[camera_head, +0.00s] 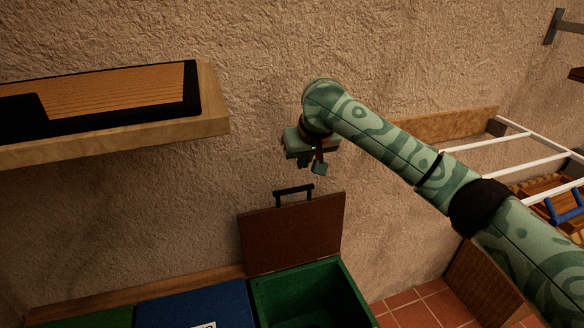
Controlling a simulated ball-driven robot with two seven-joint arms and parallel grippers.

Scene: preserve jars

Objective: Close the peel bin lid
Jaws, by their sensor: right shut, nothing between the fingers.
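The peel bin lid (292,234) is a brown panel with a black handle (294,193) on its top edge. It stands raised, nearly upright, at the back of an open green bin (352,303). The inside of the bin shows. My right gripper (312,166) is above the lid's handle, in front of the wall, with its fingers shut and nothing between them. It looks apart from the handle. My left gripper is not in view.
A blue lid (196,306) with a white label and a green one (88,318) are left of the open bin. A wooden shelf (215,115) juts out at upper left. A white-railed rack (500,141) and a woven basket (484,285) are at right. Tiled floor shows between.

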